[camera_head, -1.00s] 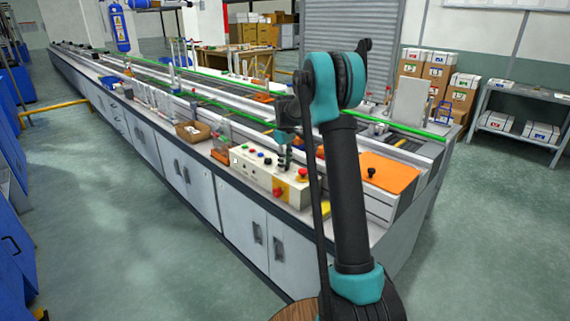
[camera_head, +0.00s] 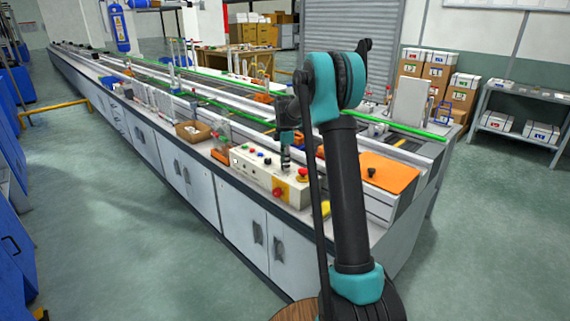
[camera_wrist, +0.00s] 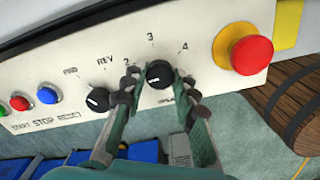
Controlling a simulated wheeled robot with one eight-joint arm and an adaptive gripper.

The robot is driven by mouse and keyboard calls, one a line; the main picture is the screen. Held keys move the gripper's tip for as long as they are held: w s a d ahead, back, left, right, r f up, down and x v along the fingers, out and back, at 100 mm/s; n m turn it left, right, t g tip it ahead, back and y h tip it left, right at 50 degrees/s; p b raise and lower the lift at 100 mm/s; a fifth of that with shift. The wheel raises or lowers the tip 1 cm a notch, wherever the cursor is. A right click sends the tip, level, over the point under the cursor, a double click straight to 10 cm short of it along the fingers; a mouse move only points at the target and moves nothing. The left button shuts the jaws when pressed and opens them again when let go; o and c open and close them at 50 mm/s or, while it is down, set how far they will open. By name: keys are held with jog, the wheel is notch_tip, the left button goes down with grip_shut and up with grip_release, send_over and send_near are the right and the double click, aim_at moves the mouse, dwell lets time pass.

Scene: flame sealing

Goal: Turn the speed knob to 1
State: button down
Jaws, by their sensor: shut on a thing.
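The cream control panel (camera_head: 246,166) stands on the near edge of the long bench. In the wrist view, the black speed knob (camera_wrist: 159,73) is on the panel (camera_wrist: 200,85), with the printed numbers 2, 3 and 4 around it. A white mark on the knob faces lower left. The number 1 does not show; the left finger covers part of that side. My gripper (camera_wrist: 158,82) is shut on the speed knob, one finger on each side. In the head view my gripper (camera_head: 286,164) points down at the panel, and the knob is hidden.
Left of the speed knob is a black FWD/REV knob (camera_wrist: 98,100), with blue, red and green buttons beyond it. A red emergency stop (camera_wrist: 251,54) on a yellow base sits to the right. A cardboard box (camera_head: 192,132) and an orange plate (camera_head: 388,174) lie on the bench.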

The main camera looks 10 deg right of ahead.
jog(key=n, duration=0.5)
jog(key=shift+n, duration=0.3)
dwell(0.4)
jog(key=c, duration=1.2)
grip_release()
notch_tip(320, 180, up, 12)
